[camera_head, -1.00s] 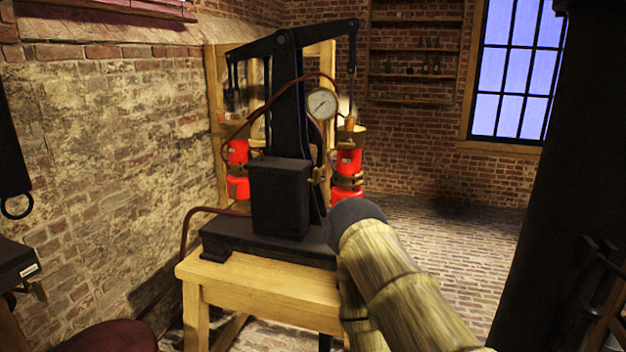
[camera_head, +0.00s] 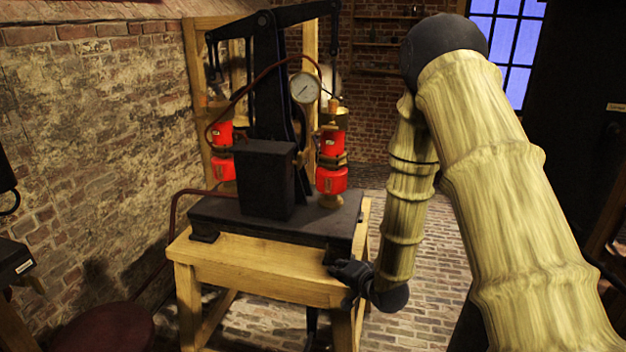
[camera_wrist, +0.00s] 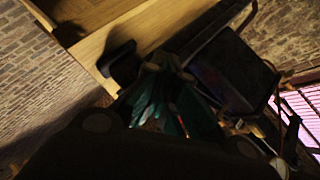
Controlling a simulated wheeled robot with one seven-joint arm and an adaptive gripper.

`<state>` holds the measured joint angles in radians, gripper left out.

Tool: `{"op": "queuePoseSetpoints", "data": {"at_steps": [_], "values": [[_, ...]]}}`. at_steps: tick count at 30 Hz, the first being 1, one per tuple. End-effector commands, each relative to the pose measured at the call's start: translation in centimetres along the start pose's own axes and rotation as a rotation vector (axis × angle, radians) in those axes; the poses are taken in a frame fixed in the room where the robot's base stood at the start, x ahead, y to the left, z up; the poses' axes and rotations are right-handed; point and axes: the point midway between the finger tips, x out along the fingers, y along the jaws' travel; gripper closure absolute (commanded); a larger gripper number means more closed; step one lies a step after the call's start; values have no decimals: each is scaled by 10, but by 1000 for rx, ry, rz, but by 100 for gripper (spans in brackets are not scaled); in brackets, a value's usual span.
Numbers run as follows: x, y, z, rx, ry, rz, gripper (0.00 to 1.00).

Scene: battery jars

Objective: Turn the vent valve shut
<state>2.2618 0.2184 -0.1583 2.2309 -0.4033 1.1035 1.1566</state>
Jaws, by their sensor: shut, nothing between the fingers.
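A dark pump machine (camera_head: 265,185) with a beam on top stands on a wooden stand. A round white gauge (camera_head: 304,88) sits at its upper right. A small brass fitting (camera_head: 303,154) shows beside the black column; I cannot tell whether it is the vent valve. My gripper (camera_head: 346,272) is at the front right corner of the stand, below the machine's base and apart from the fitting. It is shut and empty. In the wrist view its fingers are dark and teal (camera_wrist: 172,110), with the stand and machine beyond, poorly lit.
The wooden stand (camera_head: 250,262) has a bare front edge close to my gripper. Red jars (camera_head: 331,162) stand on the right, with others on the left. A dark red round seat (camera_head: 105,330) is at lower left. Brick floor (camera_head: 425,265) is open right of the stand.

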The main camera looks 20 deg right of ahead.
Motion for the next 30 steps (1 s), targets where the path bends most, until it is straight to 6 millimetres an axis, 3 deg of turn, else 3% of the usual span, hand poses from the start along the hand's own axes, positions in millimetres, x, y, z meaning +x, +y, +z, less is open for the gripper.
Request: {"op": "queuePoseSetpoints", "data": {"at_steps": [1, 6, 9, 12, 20, 30], "values": [[-3, -34, -25, 50, 23, -65, 100], [-16, -122, -90, 226, 55, -268, 100], [-28, -159, -117, 302, 54, -360, 100], [-36, -182, -135, 354, 48, -420, 100], [-34, -200, -146, 386, 39, -456, 100], [6, -220, -151, 383, 39, -455, 100]]}}
